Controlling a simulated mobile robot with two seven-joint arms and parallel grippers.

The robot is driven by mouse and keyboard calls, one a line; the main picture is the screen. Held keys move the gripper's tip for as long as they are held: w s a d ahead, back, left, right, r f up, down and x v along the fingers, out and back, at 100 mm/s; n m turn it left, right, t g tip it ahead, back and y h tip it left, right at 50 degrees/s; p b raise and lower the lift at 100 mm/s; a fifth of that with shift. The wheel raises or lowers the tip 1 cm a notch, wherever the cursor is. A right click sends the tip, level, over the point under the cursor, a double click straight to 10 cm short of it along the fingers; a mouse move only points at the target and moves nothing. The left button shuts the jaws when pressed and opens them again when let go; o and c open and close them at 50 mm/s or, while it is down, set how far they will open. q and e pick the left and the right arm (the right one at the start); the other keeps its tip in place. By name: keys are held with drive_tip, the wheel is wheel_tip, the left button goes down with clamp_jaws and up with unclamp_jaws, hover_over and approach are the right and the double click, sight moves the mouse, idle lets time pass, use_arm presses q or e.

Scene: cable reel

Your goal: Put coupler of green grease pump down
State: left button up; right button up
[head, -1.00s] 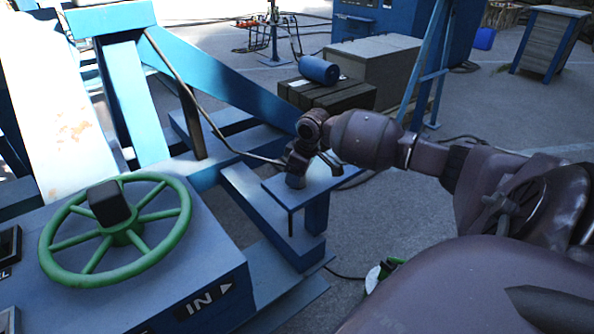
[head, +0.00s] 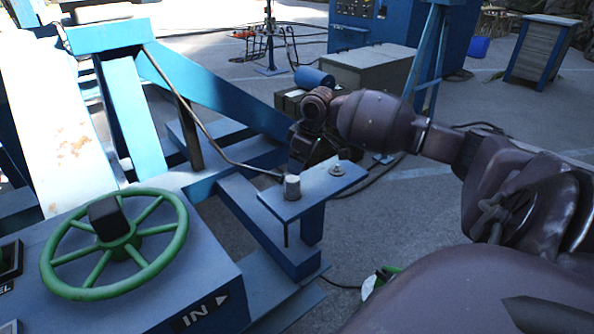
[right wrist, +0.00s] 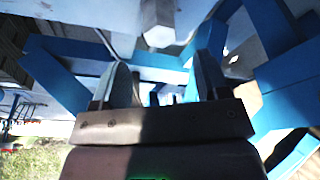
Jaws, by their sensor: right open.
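The coupler (head: 292,187) is a small grey cylinder standing upright on the blue shelf plate (head: 308,197), with a dark hose (head: 215,145) running to it from the upper left. In the right wrist view the coupler (right wrist: 158,24) shows beyond the fingertips, apart from them. My right gripper (head: 300,158) is behind the coupler in the head view, dark and partly blurred against the frame. In the right wrist view its two fingers (right wrist: 163,80) are spread with nothing between them. The green grease pump (head: 383,276) is mostly hidden behind my own body at the bottom. My left gripper is not in view.
A small round fitting (head: 337,170) sits on the right part of the plate. A green handwheel (head: 118,243) is on the console at left. Blue beams (head: 215,90) rise behind the plate. A blue cylinder (head: 314,77) and crates stand farther back. Open floor lies right of the plate.

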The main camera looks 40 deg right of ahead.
drive_tip(key=shift+v, duration=1.25)
